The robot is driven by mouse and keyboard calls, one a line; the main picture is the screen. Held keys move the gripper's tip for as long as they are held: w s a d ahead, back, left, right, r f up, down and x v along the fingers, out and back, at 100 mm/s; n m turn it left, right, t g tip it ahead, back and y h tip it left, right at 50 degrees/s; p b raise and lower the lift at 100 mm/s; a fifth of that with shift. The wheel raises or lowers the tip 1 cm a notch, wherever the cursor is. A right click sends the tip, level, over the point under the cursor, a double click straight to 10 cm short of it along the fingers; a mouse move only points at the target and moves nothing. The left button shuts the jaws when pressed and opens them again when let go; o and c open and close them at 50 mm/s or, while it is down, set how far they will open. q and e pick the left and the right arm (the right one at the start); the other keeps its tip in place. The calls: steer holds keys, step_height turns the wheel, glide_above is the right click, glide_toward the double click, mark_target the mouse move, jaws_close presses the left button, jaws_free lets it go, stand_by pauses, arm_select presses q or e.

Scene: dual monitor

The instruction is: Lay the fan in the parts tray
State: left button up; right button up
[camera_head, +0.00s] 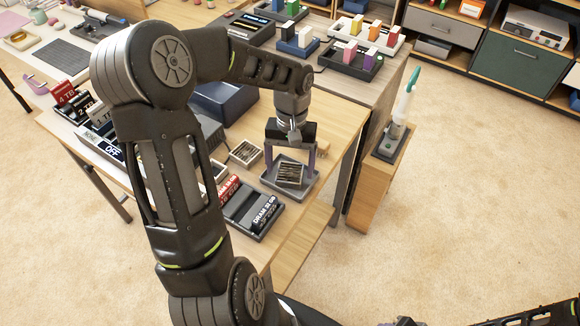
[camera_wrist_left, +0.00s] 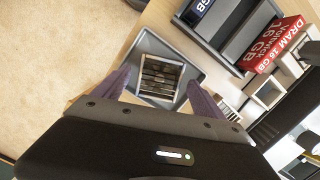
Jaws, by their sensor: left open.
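A square fan (camera_head: 289,174) with a pale frame and dark slats is over the floor of the grey parts tray (camera_head: 271,182) near the table's right edge. In the left wrist view the fan (camera_wrist_left: 160,75) lies within the rim of the tray (camera_wrist_left: 203,76). My left gripper (camera_head: 289,170) points down over the tray and is open. Its two purple fingers stand on either side of the fan, with gaps visible in the left wrist view (camera_wrist_left: 158,92).
Another similar square part (camera_head: 245,152) lies left of the tray. A dark holder (camera_head: 250,210) with DRAM boxes stands in front of it, beside a red DRAM box (camera_head: 228,187). A wooden stand with a white-and-teal tool (camera_head: 402,108) is to the right.

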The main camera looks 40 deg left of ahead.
mark_target(291, 166)
arm_select(q)
step_height(291, 166, up, 11)
steer(key=w, duration=0.1)
steer(key=shift+w+a+r, duration=0.15)
steer(key=shift+w+a, duration=0.05)
steer(key=shift+a, duration=0.2)
